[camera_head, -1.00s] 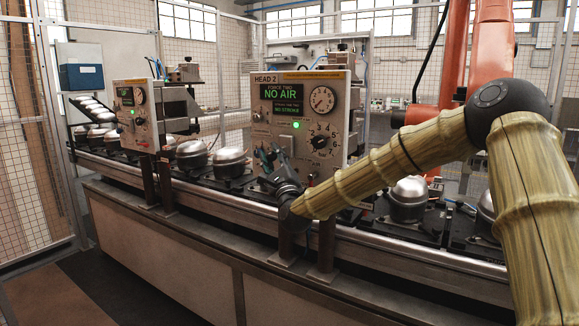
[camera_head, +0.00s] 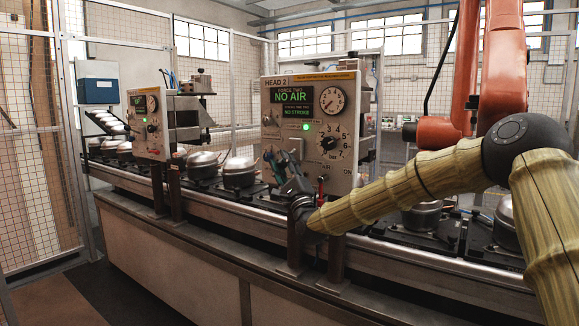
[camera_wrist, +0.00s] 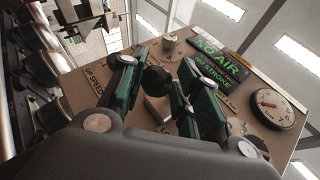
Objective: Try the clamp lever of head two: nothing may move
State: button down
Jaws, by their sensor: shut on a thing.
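The head two panel (camera_head: 345,95) is a beige box marked HEAD 2, with a lit screen (camera_head: 292,100) reading NO AIR and NO STROKE. It also shows tilted in the wrist view (camera_wrist: 90,72). My gripper (camera_head: 280,162) is at the panel's lower left face. In the wrist view its green-padded fingers (camera_wrist: 165,88) are on either side of a black knob (camera_wrist: 157,80), which I take to be the clamp lever's end, in front of a pale block (camera_wrist: 158,108). The fingers hide part of the lever. A small red handle (camera_head: 320,188) stands right of my gripper.
A green lamp (camera_head: 306,127), a gauge (camera_head: 331,100) and a dial (camera_head: 331,143) sit on the panel. Metal compressors (camera_head: 239,172) ride the conveyor (camera_head: 215,208). Another head (camera_head: 151,125) stands left, and an orange robot (camera_head: 503,65) behind on the right.

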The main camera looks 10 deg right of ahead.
jog(key=shift+a+f, duration=0.2)
jog(key=shift+f, duration=0.05)
jog(key=c, duration=1.2)
grip_release()
jog(key=shift+o, duration=0.3)
jog(key=shift+w+a+f, duration=0.1)
jog(key=shift+w+a, duration=0.05)
jog(key=shift+d, duration=0.3)
jog(key=v, duration=1.2)
